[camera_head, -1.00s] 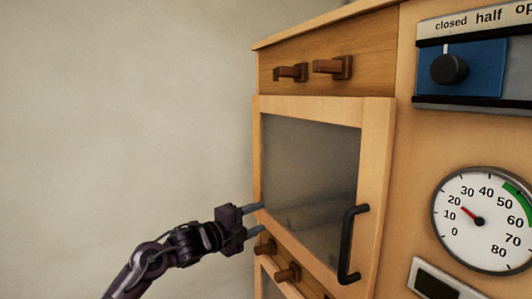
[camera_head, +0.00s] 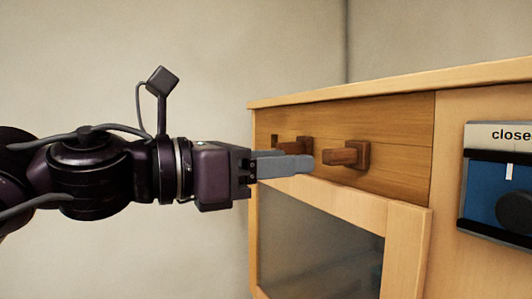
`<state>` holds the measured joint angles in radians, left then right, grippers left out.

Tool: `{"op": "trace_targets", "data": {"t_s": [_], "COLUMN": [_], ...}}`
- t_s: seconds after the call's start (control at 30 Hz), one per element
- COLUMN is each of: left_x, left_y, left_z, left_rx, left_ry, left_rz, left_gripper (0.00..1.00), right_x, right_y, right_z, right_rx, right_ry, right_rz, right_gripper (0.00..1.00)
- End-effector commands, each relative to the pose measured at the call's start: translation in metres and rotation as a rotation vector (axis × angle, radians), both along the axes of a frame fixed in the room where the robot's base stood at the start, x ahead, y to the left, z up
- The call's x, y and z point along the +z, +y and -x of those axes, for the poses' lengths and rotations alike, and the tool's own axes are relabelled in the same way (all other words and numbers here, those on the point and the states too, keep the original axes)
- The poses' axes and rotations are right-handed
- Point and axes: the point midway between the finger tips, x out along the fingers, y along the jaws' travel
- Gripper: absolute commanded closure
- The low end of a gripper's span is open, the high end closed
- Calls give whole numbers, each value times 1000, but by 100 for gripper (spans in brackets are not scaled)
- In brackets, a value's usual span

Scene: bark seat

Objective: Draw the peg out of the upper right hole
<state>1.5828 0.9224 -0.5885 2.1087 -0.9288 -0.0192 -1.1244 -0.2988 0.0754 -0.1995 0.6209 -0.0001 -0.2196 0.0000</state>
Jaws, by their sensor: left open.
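A brown wooden peg (camera_head: 347,156) with a square base sticks out of the right side of the upper wooden panel. A second brown peg (camera_head: 296,142) sits to its left on the same panel, its lower part hidden behind my gripper fingers. My left gripper (camera_head: 285,164) comes in level from the left and is open, with its grey fingers overlapping in this view. Its fingertips end just left of the right peg, with a small gap in the picture; the depth between them is hard to tell. My right gripper is not in view.
Below the panel is a light wood door frame (camera_head: 405,232) with a dark glass pane (camera_head: 315,240). A blue panel with a dark knob (camera_head: 515,210) is at the right edge. The cabinet top (camera_head: 400,88) is bare, and the wall at left is clear.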

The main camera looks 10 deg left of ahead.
Motion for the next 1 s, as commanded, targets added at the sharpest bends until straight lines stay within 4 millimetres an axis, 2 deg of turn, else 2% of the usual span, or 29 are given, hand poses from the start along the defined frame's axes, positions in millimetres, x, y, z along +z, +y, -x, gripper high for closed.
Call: {"op": "trace_targets", "data": {"t_s": [0.17,0.43,0.63,1.0], "left_x": [3,2,1,1], "left_y": [-18,-44,-63,-78], "left_z": [-12,-32,-45,-57], "left_rx": [-1,-2,-2,1], "left_ry": [3,4,4,2], "left_rz": [2,3,4,4], "left_gripper": [53,53,53,53], "right_x": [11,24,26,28], "right_y": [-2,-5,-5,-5], "right_z": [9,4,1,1], "right_rx": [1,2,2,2], "right_ry": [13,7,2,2], "right_rz": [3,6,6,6], "right_gripper": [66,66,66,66]}}
